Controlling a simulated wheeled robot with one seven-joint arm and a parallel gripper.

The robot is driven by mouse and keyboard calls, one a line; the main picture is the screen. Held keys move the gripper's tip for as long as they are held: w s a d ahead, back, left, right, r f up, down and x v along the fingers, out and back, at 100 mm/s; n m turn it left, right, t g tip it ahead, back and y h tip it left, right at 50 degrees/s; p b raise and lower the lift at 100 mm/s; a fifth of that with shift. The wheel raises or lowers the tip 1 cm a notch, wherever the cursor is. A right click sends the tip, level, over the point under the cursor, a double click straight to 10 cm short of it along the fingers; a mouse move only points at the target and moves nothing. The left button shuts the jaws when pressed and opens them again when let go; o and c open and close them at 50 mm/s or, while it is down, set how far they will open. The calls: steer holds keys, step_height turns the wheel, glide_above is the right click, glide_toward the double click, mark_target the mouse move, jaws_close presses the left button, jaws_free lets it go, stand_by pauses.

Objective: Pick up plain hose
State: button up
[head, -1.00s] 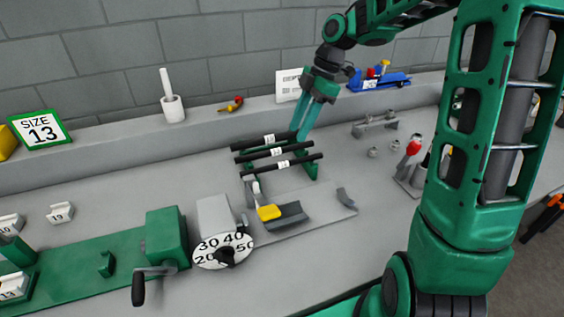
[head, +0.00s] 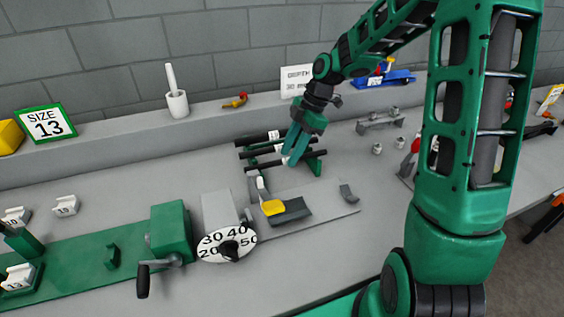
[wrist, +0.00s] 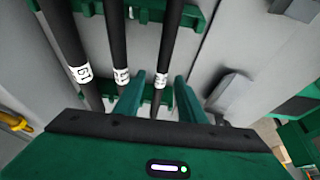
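Three black hoses lie side by side on a green rack (head: 315,167): a back hose (head: 256,138), a middle hose (head: 253,154) and a front hose (head: 262,167). In the wrist view, each carries a white tag: left hose (wrist: 66,38), middle hose (wrist: 117,38) and right hose (wrist: 170,30). The left tag seems to read 19 upside down; the others are unclear. I cannot tell which hose is the plain one. My gripper (head: 290,158) is low over the rack's front. In the wrist view its open fingers (wrist: 160,88) stand either side of the right hose, without visible contact.
A crank unit with a numbered dial (head: 227,244) and a yellow-tipped part (head: 273,207) stand in front of the rack. Small metal fittings (head: 377,148) lie to the right. A back ledge carries a SIZE 13 sign (head: 46,123) and a depth card (head: 297,80).

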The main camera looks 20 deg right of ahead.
steer(key=shift+a+f, duration=0.15)
steer(key=shift+f, duration=0.15)
steer(key=shift+c, duration=0.5)
jaws_close()
steer(key=shift+r, duration=0.1)
